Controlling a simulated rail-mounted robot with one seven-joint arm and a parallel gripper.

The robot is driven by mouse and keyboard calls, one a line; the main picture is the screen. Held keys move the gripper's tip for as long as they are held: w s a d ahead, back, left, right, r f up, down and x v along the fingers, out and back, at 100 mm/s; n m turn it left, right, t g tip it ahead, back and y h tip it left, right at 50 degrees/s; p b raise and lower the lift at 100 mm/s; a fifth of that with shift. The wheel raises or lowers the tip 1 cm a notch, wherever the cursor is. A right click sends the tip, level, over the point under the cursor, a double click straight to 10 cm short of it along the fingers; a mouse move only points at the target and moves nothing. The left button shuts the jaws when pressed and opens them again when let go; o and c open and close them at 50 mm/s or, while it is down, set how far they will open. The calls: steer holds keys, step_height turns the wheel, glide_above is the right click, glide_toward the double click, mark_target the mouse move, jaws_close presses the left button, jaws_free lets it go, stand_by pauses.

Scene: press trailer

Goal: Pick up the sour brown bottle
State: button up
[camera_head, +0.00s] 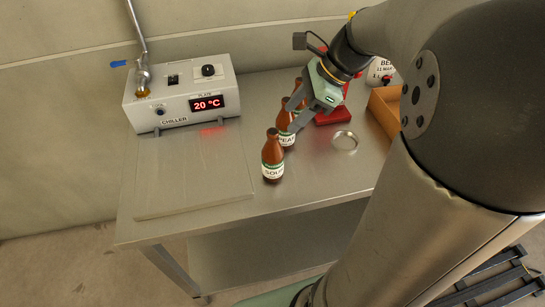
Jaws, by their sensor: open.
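The sour brown bottle (272,158) stands upright on the steel table, nearest of the brown bottles, with a white label reading "SOUR". A second brown bottle (285,126), its label partly hidden and reading "PEA…", stands just behind it. A third brown bottle (299,88) stands farther back, partly covered by my gripper. My gripper (290,119) is open, its two grey fingers pointing down and left. In the picture the fingers lie over the second bottle's neck; I cannot tell whether they touch it. The fingers appear apart from the sour bottle.
A chiller (184,94) reading 20 °C stands at the back left, with a flat plate (193,170) in front. A shallow round metal dish (345,141), a red object (333,115) and a brown box (384,108) are to the right. The table front (270,199) is clear.

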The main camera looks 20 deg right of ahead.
mark_target(274, 131)
steer(key=x, duration=0.4)
steer(key=shift+a+f, duration=0.15)
steer(key=shift+f, duration=0.1)
steer(key=shift+a+r+p+x, duration=0.1)
steer(key=shift+a+p+x, duration=0.05)
steer(key=shift+x, duration=1.15)
steer(key=shift+a+r+p+x, duration=0.1)
steer(key=shift+a+p+x, duration=0.05)
steer(key=shift+x, duration=1.15)
jaws_close()
